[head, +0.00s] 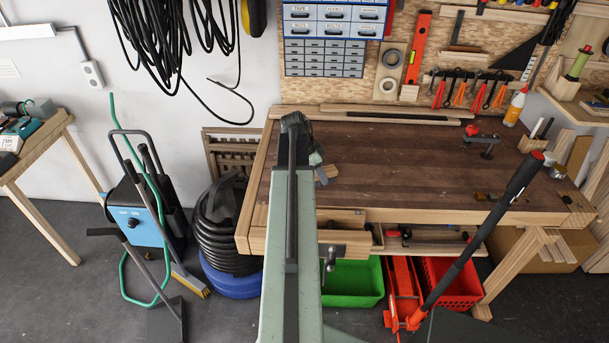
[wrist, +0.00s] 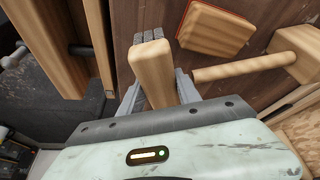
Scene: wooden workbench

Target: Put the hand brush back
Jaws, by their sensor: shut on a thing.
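In the wrist view the hand brush (wrist: 152,72) shows as a pale wooden body with dark ribbed tufts at its far end. It sits between the two grey fingers of my gripper (wrist: 157,92), which is shut on it. In the head view my gripper (head: 317,158) is over the left part of the workbench (head: 400,160), largely hidden behind my arm. A small piece of the wooden body shows just right of the arm. I cannot tell whether the brush touches the bench top.
A wooden block with a red edge (wrist: 215,28) and a wooden mallet (wrist: 290,55) lie right of the brush in the wrist view. An open drawer (head: 345,240) juts from the bench front. The bench top's middle is clear; a small clamp (head: 482,140) stands farther right.

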